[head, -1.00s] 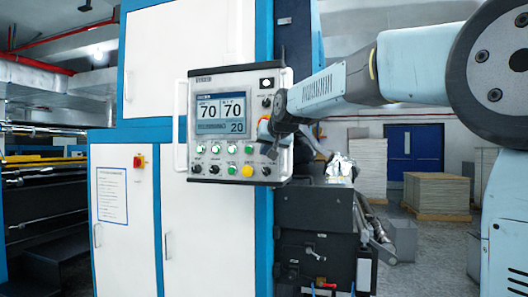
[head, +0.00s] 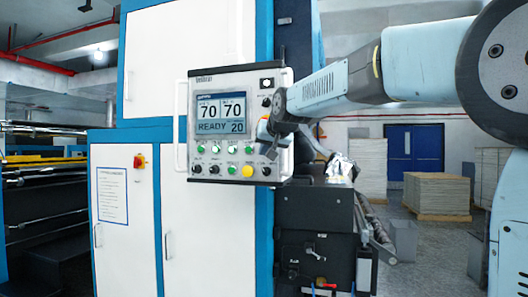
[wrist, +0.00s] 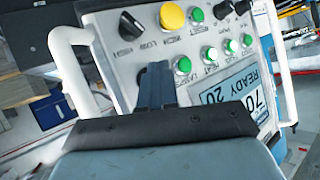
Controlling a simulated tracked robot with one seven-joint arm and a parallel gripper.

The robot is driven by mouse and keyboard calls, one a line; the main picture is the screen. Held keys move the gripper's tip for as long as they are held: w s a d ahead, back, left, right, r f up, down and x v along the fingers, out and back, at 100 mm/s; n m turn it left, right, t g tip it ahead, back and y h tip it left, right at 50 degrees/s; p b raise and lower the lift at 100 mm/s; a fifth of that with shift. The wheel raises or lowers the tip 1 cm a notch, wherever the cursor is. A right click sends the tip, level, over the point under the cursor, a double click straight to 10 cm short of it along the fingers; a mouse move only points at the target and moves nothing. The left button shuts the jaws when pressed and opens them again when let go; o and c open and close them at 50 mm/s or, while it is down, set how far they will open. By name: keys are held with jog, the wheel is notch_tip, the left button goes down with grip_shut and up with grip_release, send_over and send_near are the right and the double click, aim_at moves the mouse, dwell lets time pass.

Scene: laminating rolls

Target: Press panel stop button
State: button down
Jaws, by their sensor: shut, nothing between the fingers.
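The control panel (head: 182,84) is a grey box with white side handles, fixed at the front of the machine. Its screen (head: 219,113) reads 70, 70, READY and 20. Below are green buttons (head: 216,149), black knobs and a yellow button (head: 247,171). My gripper (head: 270,152) is shut and empty at the panel's right side, hiding part of its face. In the wrist view the panel (wrist: 135,55) appears upside down, and my fingers (wrist: 157,75) reach to its face beside a green button (wrist: 183,64). I cannot tell if they touch. No stop button is clearly visible; the fingers may cover it.
A red and yellow switch (head: 138,161) is on the white cabinet door (head: 123,205) at left. Dark machinery (head: 315,225) stands below and right of the panel. Pallets of stacked sheets (head: 437,193) are on the floor behind, at right.

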jog(key=shift+s+a, duration=0.1)
jog(key=shift+s, duration=0.05)
jog(key=shift+s+a, duration=0.25)
jog(key=shift+s, duration=0.5)
jog(key=shift+s+a, duration=0.3)
jog(key=shift+s, duration=0.5)
jog(key=shift+s+a, duration=0.25)
jog(key=shift+s, duration=0.5)
jog(key=s+d+f+g+h, duration=0.1)
jog(key=s+d+f+g, duration=0.1)
jog(key=s+d+f, duration=0.4)
jog(key=s+d+f+g+h, duration=0.1)
jog(key=s+d+f+g, duration=0.1)
jog(key=s+d+f, duration=0.5)
jog(key=s+d+f+g+h, duration=0.1)
jog(key=s+d+f+g, duration=0.1)
jog(key=s+d+f, duration=0.5)
jog(key=s+f, duration=0.6)
jog(key=s, duration=0.5)
jog(key=shift+s+d+f+m+h, duration=0.15)
jog(key=shift+s+f+m+h, duration=0.1)
jog(key=shift+s+m+h, duration=0.15)
